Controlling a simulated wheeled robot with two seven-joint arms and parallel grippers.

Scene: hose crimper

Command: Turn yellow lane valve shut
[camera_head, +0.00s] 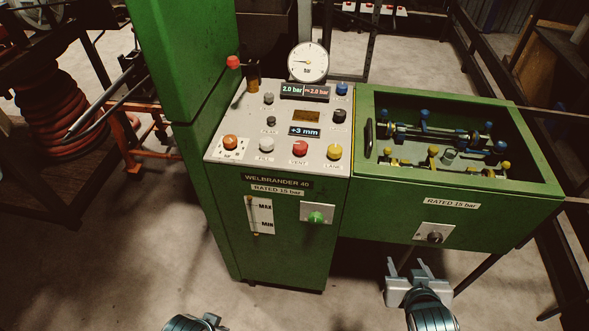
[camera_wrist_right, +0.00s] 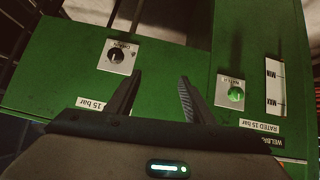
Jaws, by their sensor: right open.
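The green machine's open bin (camera_head: 460,200) holds a row of blue-capped fittings (camera_head: 424,114) at the back and a row of yellow-capped fittings (camera_head: 433,151) in front. Which yellow-capped part is the lane valve, and how far it is turned, I cannot tell. My right gripper (camera_head: 408,266) is open and empty, below and in front of the bin, near a black knob (camera_head: 435,237) on its front. In the right wrist view the open fingers (camera_wrist_right: 160,80) point at the green front, between the black knob (camera_wrist_right: 115,56) and a green knob (camera_wrist_right: 236,93).
A sloped panel (camera_head: 220,150) left of the bin carries several buttons, including a yellow one (camera_head: 334,152) labelled LANE, and a round gauge (camera_head: 308,62). The bin's raised walls surround the fittings. Floor in front is clear.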

